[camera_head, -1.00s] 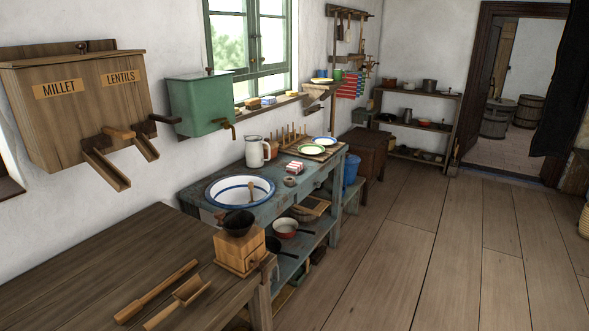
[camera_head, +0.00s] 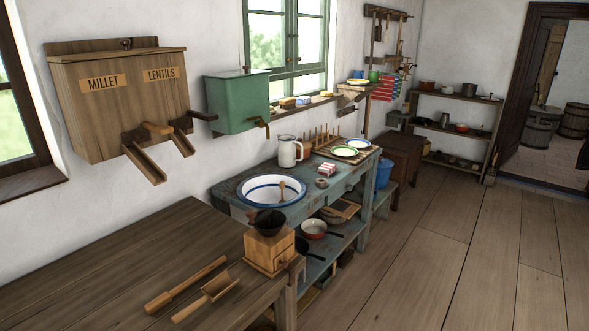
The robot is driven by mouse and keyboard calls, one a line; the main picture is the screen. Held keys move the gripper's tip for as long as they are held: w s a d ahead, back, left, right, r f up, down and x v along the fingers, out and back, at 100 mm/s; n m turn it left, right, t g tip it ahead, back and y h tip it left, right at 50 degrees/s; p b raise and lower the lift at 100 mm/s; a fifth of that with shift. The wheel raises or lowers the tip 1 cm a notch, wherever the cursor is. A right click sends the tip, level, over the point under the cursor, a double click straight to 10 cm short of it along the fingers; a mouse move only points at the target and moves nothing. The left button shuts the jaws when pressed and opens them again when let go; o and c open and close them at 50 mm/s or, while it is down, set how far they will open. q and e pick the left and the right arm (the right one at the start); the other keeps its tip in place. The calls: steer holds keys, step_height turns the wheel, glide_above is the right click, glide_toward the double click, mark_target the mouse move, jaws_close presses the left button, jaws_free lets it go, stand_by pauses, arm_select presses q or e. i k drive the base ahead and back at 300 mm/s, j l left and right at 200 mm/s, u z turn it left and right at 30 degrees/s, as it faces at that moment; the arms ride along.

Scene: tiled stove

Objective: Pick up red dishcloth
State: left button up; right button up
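A red cloth (camera_head: 388,88) with some blue and pale stripes hangs by the far end of the window wall, below a small wall shelf (camera_head: 355,88). It is small and far off, so I cannot tell whether it is one cloth or several side by side. Neither of my grippers is in view.
A wooden table (camera_head: 110,262) with a coffee grinder (camera_head: 269,250) is close in front. Beyond it stands a blue washstand (camera_head: 335,200) with a basin (camera_head: 262,190). A brown chest (camera_head: 402,158) follows. The plank floor (camera_head: 440,250) on the right is clear.

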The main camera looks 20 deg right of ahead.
mark_target(326, 168)
steer(key=i+l+u, duration=0.2)
steer(key=l+u, duration=0.2)
steer(key=l, duration=0.2)
steer(key=i+l+u, duration=0.15)
steer(key=l, duration=0.2)
steer(key=i+l+u, duration=0.2)
steer(key=l, duration=0.15)
steer(key=k+j, duration=0.05)
steer(key=k, duration=0.05)
